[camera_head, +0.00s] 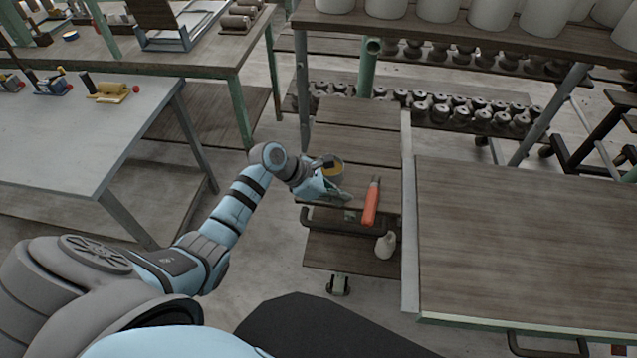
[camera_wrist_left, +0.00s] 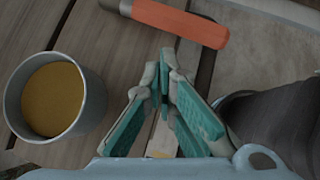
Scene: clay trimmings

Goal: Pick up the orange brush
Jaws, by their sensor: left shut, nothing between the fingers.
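The orange brush (camera_head: 371,203) lies on a wooden cart shelf (camera_head: 362,147), its orange handle toward me and its grey end pointing away. In the left wrist view the orange brush (camera_wrist_left: 182,22) lies across the top, beyond the fingertips, with its metal end partly cut off by the frame. My left gripper (camera_head: 346,195) is just left of the brush in the head view, apart from it. In the left wrist view my left gripper (camera_wrist_left: 163,65) has its teal fingers closed together with nothing between them. My right gripper is not in view.
A metal cup with ochre contents (camera_head: 333,168) stands close beside my left gripper; the wrist view shows the cup (camera_wrist_left: 55,97) left of the fingers. A pale bottle (camera_head: 385,246) is on the lower shelf. A wooden table (camera_head: 520,240) stands right, a grey table (camera_head: 75,140) left.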

